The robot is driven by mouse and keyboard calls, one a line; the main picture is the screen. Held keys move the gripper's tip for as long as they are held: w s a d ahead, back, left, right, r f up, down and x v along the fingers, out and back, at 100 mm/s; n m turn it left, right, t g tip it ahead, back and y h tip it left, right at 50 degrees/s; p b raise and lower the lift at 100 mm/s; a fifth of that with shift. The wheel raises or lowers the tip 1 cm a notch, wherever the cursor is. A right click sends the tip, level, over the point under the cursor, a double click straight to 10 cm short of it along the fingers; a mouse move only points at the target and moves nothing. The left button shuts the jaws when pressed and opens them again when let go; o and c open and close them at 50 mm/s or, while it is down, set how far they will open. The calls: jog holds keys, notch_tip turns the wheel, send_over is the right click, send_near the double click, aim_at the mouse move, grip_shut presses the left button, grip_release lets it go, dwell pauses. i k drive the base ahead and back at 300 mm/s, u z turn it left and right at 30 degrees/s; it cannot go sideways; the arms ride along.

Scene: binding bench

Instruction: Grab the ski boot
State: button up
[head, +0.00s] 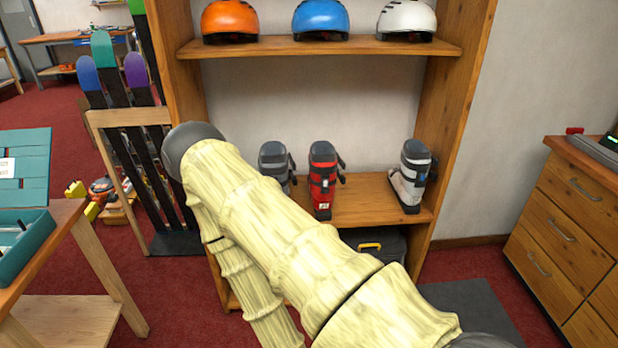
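Three ski boots stand upright on the lower shelf of a wooden shelf unit in the head view. A grey boot (273,158) is at the left, partly hidden behind my arm. A red and black boot (322,178) stands close to its right. A white and grey boot (410,177) stands apart at the right end of the shelf, near the side panel. My arm, in a pale yellow cover, crosses the lower middle of the view in front of the shelf. My gripper is not in view.
Orange (230,18), blue (321,17) and white (407,18) helmets sit on the upper shelf (320,46). A ski rack (128,117) stands left, a workbench (62,215) at the near left, a drawer cabinet (562,213) at right. A dark case (372,242) lies below the boots.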

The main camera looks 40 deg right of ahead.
aim_at(323, 160)
jog(key=z, duration=0.35)
jog(key=i, duration=0.8)
jog(key=z, duration=0.5)
